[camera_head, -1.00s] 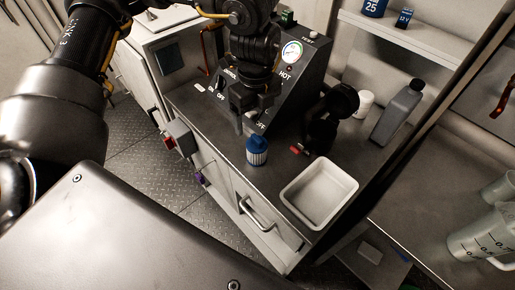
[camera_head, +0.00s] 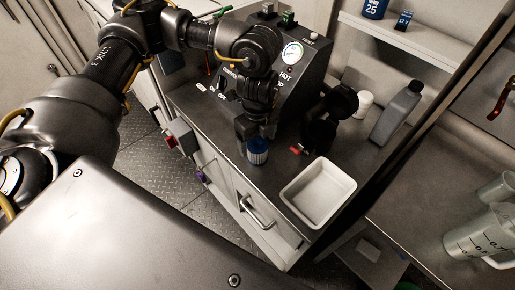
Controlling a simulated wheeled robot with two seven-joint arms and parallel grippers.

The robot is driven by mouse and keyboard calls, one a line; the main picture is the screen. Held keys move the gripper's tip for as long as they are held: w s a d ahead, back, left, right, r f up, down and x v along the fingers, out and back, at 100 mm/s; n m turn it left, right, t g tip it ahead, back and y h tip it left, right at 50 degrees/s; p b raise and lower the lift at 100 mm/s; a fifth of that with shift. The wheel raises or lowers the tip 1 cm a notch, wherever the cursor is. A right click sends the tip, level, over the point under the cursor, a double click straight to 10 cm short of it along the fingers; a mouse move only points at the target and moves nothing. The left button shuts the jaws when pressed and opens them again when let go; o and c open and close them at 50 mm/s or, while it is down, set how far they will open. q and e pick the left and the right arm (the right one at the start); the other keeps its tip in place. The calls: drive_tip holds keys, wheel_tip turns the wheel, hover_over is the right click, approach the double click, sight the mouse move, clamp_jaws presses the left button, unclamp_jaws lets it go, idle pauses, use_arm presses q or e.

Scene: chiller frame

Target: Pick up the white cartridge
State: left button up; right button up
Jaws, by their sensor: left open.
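The fingers and hand hide the upper part of the cap. I cannot tell whether the fingers touch it. My right gripper is out of view.
A white tray (camera_head: 289,195) sits at the counter's front right. A small red piece (camera_head: 296,149), a black round fitting (camera_head: 341,100), a white jar (camera_head: 363,104) and a grey bottle (camera_head: 396,115) stand behind it. The chiller box (camera_head: 305,70) rises behind the gripper.

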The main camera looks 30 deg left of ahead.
use_arm(q)
drive_tip(key=c, duration=1.3)
drive_tip(key=shift+r, duration=0.15)
drive_tip(key=shift+c, duration=0.2)
